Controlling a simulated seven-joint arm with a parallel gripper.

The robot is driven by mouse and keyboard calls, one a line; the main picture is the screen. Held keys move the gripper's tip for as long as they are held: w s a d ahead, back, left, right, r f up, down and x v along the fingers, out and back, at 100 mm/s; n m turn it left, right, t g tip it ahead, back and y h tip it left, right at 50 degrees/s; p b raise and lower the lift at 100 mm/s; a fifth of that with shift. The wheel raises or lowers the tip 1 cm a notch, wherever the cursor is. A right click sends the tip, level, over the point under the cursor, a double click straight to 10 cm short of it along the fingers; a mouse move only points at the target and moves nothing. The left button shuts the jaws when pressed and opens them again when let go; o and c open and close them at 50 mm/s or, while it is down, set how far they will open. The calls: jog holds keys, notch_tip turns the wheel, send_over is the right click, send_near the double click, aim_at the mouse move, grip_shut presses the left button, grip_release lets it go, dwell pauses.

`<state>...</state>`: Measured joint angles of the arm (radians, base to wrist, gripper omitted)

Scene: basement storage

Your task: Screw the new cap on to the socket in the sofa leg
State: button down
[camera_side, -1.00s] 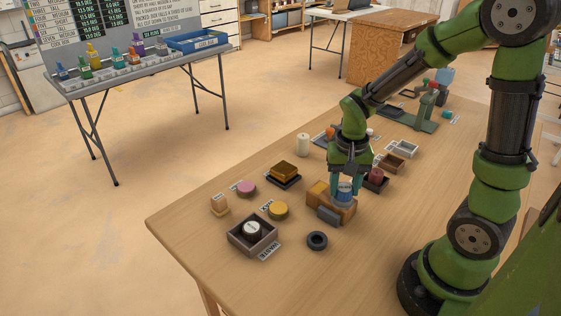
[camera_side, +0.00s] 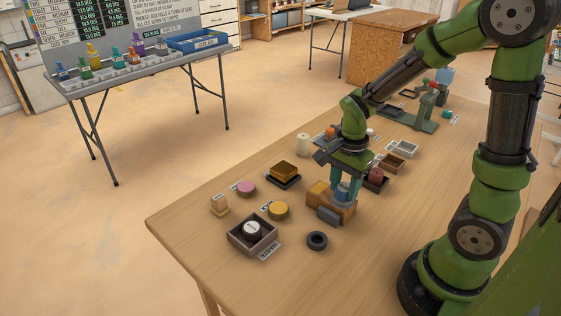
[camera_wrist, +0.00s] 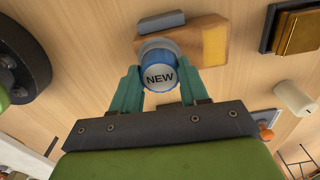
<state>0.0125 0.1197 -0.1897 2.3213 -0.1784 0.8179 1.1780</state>
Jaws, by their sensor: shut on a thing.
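The new cap (camera_wrist: 159,76) is blue with a white top marked "NEW", and it also shows in the side view (camera_side: 342,193). My gripper (camera_wrist: 160,88) is shut on it, with one teal finger on each side; in the side view my gripper (camera_side: 346,186) points down over the wooden sofa leg (camera_side: 318,194). The sofa leg also shows in the wrist view (camera_wrist: 213,42), lying with a grey block (camera_wrist: 160,21) against its side. The cap sits at the leg's end. The socket is hidden beneath the cap, so I cannot see the thread.
An open box (camera_side: 240,239) marked "WASTE" holds a black-and-white cap. A black ring (camera_side: 317,240) lies right of it. A yellow disc (camera_side: 278,210), a pink disc (camera_side: 246,188) and a brown block on a black base (camera_side: 284,171) stand left of the leg.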

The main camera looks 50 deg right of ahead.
jog(key=shift+c, duration=2.4)
grip_release()
jog(key=shift+r, duration=4.5)
